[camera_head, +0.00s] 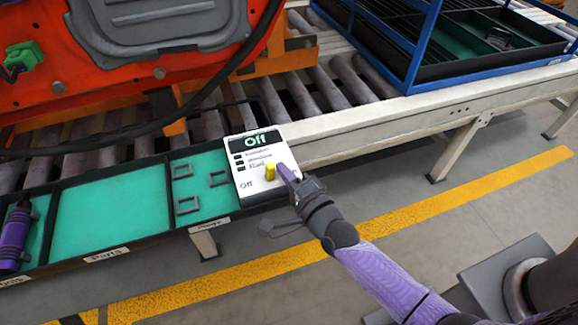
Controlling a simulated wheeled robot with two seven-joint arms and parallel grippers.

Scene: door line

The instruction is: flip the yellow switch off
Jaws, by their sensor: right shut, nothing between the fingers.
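A white switch box (247,192) stands at the right end of the green-lined tray in the head view. Its dark display reads "Off". The yellow switch (270,172) sits on the box's face, toward its right side. My right gripper (284,170) is shut and empty. My left gripper is not in view.
The black tray (52,217) with green compartments holds several small grey frames and a purple tool (14,238). Behind it is a roller conveyor (330,88) with an orange door part (60,85) and a blue rack (415,60). Grey floor with a yellow line (470,195) lies in front.

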